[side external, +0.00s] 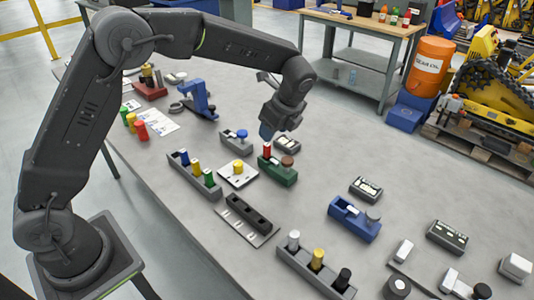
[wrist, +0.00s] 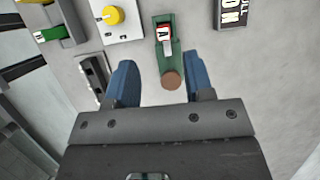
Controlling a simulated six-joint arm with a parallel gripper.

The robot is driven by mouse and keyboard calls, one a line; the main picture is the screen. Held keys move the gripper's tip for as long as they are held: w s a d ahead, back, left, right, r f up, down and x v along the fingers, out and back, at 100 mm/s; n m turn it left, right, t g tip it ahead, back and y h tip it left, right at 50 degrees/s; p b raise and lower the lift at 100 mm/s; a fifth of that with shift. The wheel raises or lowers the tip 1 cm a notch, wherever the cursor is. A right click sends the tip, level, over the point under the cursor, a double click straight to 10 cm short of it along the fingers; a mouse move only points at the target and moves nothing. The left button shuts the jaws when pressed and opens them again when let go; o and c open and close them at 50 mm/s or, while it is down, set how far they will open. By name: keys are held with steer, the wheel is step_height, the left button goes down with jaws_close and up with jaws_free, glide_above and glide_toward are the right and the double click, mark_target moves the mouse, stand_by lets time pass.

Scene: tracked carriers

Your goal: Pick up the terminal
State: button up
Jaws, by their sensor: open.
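No part carries a readable terminal label, so I cannot tell for certain which one it is. A green block (side external: 277,174) with a red piece (side external: 267,150) and a brown round knob (side external: 287,161) stands mid-table. My gripper (side external: 266,131) is open and empty, above and just behind the block in the side view. Its blue fingers (wrist: 162,82) stand apart on either side of the knob.
A white plate with a yellow knob (side external: 238,172) and a tray of coloured cylinders (side external: 194,176) are left of the block. A blue block (side external: 354,220) stands to the right, with bare table between.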

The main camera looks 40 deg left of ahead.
mark_target(266, 146)
steer(key=x, duration=0.8)
steer(key=shift+w+a+f, duration=0.1)
steer(key=shift+w+f, duration=0.05)
steer(key=shift+w, duration=0.05)
steer(key=shift+c, duration=0.3)
jaws_close()
